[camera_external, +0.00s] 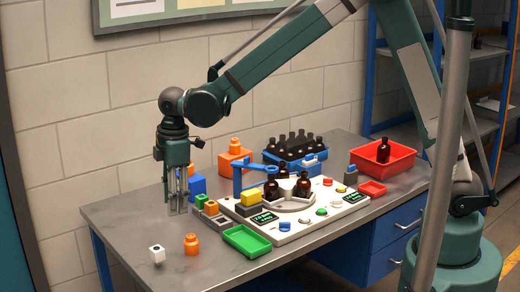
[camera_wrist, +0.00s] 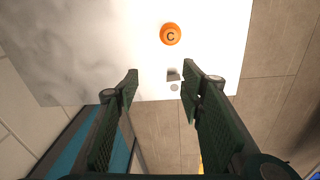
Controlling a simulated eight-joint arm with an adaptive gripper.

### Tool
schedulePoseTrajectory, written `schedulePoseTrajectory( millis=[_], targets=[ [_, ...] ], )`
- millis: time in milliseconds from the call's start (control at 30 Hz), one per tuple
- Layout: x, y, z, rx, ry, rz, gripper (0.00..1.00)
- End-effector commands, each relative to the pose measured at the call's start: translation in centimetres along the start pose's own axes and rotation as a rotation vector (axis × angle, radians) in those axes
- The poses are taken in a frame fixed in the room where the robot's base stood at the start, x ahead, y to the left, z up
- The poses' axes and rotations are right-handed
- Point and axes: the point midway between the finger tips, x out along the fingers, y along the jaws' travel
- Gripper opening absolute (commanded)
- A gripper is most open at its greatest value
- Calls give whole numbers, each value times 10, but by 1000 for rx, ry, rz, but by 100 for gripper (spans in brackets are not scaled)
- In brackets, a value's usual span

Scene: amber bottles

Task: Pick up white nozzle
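The white nozzle (camera_external: 157,253) is a small pale block with a dark mark on its side, at the front left of the table near the edge. In the wrist view, a small pale shape (camera_wrist: 173,75) that appears to be it lies at the table edge, between the fingers in the picture. My gripper (camera_external: 178,208) points down over the left part of the table, behind the nozzle and apart from it. The wrist view shows its two fingers (camera_wrist: 160,84) spread apart with nothing between them.
An orange piece (camera_external: 191,244) marked C stands right of the nozzle. A green tray (camera_external: 246,241), a white board (camera_external: 310,217) with bottles and buttons, and blue and orange blocks stand further right. The table's front left corner is otherwise clear.

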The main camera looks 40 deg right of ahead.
Motion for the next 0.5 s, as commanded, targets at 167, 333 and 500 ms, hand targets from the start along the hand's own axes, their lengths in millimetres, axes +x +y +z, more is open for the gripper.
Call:
schedulePoseTrajectory(
  millis=[167,333,500],
  targets=[
    [36,-14,-37,-89,-21,-25,39],
    [63,-26,-62,-158,-38,-46,39],
    [77,-33,-74,-194,-47,-56,39]
  ],
)
